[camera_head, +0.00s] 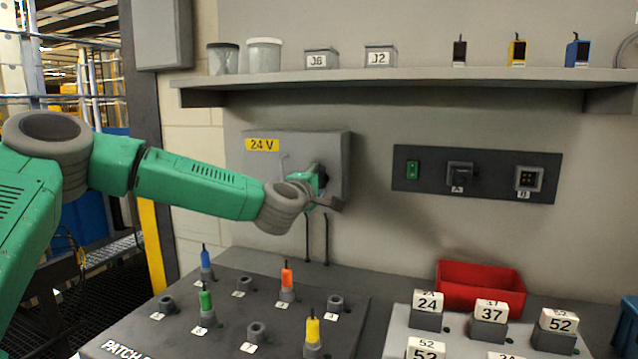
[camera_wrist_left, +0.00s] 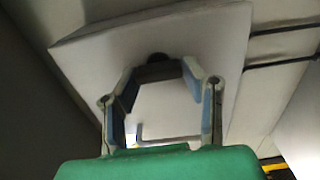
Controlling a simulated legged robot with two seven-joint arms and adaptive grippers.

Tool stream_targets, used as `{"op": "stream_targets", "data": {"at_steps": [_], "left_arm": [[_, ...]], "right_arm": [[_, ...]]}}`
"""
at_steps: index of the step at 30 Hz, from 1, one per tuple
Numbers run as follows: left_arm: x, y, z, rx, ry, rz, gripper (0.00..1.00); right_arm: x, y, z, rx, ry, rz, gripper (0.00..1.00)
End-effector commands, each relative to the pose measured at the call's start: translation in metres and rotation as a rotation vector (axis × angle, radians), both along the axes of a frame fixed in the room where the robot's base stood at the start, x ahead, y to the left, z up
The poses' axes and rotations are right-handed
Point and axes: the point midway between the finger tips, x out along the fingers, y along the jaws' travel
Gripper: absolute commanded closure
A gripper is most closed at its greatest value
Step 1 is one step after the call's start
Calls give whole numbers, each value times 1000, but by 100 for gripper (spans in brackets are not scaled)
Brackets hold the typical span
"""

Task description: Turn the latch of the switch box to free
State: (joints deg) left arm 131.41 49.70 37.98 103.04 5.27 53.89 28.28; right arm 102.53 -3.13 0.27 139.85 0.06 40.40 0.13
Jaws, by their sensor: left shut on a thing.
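The grey switch box (camera_head: 297,152) with a yellow 24 V label (camera_head: 262,145) is mounted on the wall at the centre left. My left gripper (camera_head: 322,180) is at the lower right of its front face. The gripper is shut on the dark latch (camera_wrist_left: 158,60), which is mostly hidden in the head view. In the left wrist view the two fingers of the left gripper (camera_wrist_left: 159,74) close on the latch from both sides, against the pale box face (camera_wrist_left: 90,62). The latch's angle cannot be made out. My right gripper is not in view.
A dark panel (camera_head: 400,182) with a green switch and two sockets is right of the box. A shelf (camera_head: 400,77) with jars and small blocks runs above. Below are a patch board (camera_head: 240,320) with coloured plugs and a red bin (camera_head: 480,290). Two cables hang under the box.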

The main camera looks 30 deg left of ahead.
Motion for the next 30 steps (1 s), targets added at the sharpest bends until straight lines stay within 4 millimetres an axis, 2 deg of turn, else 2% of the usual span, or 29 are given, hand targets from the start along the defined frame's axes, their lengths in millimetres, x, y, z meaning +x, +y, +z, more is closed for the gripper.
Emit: {"op": "stream_targets", "data": {"at_steps": [1, 2, 3, 14, 17, 24, 30], "left_arm": [[-1, 0, -8, -3, 15, 0, 55], [-1, 0, -8, -3, 15, 0, 44], [-1, 0, -8, -2, 14, 0, 41], [-7, -2, -1, -1, 3, 0, 41], [-18, -5, -1, -2, 4, -1, 41], [-68, -16, -3, -4, 5, -2, 41], [-101, -22, -5, -4, 8, 0, 41]], "right_arm": [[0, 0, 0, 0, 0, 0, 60], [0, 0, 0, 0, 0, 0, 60], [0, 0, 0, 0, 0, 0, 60], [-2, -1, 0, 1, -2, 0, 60], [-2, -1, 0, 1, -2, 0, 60], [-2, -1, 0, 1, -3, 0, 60], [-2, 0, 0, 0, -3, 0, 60]]}}
